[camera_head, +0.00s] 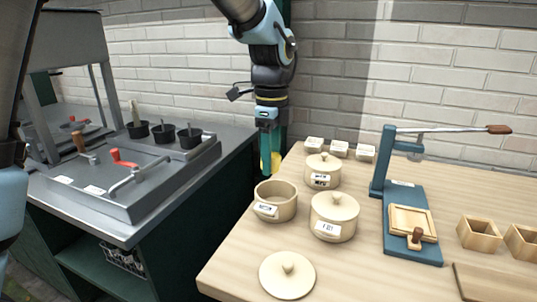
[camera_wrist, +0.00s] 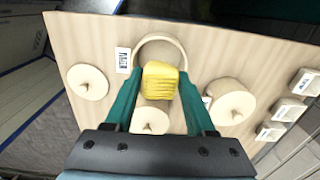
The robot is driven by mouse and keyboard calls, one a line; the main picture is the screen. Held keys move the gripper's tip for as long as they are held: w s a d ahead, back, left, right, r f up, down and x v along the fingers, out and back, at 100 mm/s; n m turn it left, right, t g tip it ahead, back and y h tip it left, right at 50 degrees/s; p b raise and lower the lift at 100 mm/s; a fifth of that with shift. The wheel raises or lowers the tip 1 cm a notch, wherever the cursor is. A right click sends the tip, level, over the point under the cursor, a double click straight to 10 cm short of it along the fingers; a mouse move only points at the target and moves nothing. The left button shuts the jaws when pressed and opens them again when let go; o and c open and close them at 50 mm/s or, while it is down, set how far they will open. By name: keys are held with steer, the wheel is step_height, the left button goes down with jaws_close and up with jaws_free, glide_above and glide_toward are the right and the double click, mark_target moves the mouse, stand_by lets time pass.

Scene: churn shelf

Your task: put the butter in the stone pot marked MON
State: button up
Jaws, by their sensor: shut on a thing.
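My gripper (camera_head: 267,146) points down with teal fingers, shut on the yellow butter (camera_wrist: 160,84). The butter also shows low between the fingers in the head view (camera_head: 276,162). An open cream stone pot (camera_head: 275,205) stands near the table's left edge, with a label on its front too small to read surely. The butter is above this pot, apart from it in the head view. In the wrist view the pot's rim (camera_wrist: 178,45) shows behind the butter, which hides part of its opening. A loose lid (camera_head: 287,276) lies flat on the table in front.
Two lidded pots (camera_head: 334,217) (camera_head: 323,172) stand right of and behind the open pot. A teal press (camera_head: 412,220) with a long lever stands further right, beside wooden boxes (camera_head: 480,234). Small white blocks (camera_head: 339,149) line the back. A metal sink counter (camera_head: 140,180) is at left.

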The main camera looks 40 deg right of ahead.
mark_target(276, 172)
steer(key=shift+s+d+f+m, duration=0.15)
steer(key=shift+s+d+m, duration=0.15)
steer(key=shift+s, duration=0.2)
step_height(276, 172, down, 3)
steer(key=b, duration=0.3)
steer(key=shift+f, duration=0.65)
steer(key=shift+p, duration=0.75)
stand_by(0.8)
steer(key=shift+f+b, duration=1.45)
steer(key=shift+f, duration=1.3)
stand_by(0.4)
steer(key=shift+r+p, duration=0.1)
steer(key=shift+p, duration=0.25)
stand_by(0.6)
